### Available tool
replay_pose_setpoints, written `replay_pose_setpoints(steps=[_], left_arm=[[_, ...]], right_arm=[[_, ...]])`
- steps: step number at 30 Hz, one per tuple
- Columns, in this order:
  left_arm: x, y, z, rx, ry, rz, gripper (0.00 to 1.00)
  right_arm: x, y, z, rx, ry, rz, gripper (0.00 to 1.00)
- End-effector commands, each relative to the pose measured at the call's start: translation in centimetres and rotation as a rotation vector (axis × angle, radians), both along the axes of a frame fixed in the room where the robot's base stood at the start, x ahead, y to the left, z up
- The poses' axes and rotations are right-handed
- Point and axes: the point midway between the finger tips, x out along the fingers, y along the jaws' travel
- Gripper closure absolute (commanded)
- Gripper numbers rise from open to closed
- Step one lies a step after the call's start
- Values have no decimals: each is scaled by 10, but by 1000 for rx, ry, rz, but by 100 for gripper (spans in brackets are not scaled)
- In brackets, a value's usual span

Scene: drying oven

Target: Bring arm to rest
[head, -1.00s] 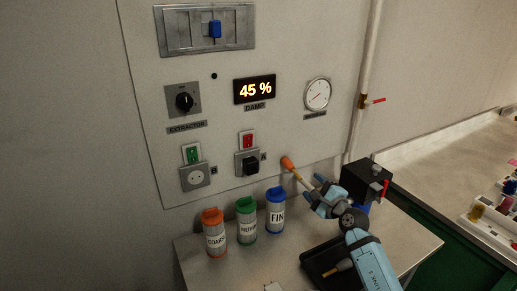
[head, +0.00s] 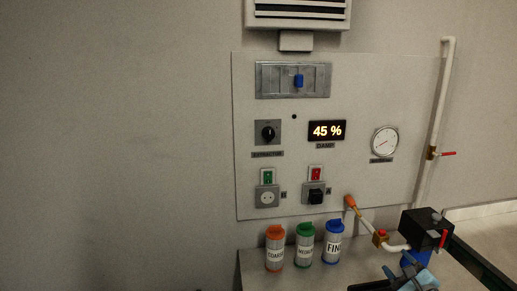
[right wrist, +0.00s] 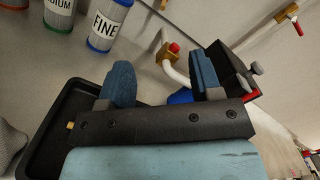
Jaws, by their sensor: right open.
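My right gripper (head: 412,284) shows at the bottom edge of the head view, low at the right. In the right wrist view its two blue fingers (right wrist: 163,78) stand wide apart with nothing between them. The gripper is open and empty, above the bench and close to a black tray (right wrist: 52,128). Most of my right arm is outside the head view. My left gripper is not in view.
Canisters marked coarse (head: 275,248), medium (head: 304,246) and fine (head: 333,243) stand on the bench. A brass valve with a red button (head: 380,237) and a black box (head: 425,229) are close to the gripper. The wall panel reads 45 %.

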Motion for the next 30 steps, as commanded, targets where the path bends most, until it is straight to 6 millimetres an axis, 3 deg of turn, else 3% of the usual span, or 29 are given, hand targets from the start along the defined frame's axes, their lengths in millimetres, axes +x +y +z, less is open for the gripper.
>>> replay_pose_setpoints(steps=[8,14,19,23,24,27,30], left_arm=[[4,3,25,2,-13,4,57],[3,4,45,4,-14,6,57],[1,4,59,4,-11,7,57],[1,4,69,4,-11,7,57],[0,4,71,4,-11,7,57],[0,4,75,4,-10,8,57],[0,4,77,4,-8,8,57]], right_arm=[[-55,39,-17,804,76,72,41],[-116,67,-47,1683,222,33,41],[-180,93,-88,2494,358,-162,41],[-234,122,-118,3056,413,-439,41],[-249,131,-126,-2946,-382,497,41],[-283,152,-140,-2615,-297,591,41],[-305,167,-147,-2401,-238,648,41]])
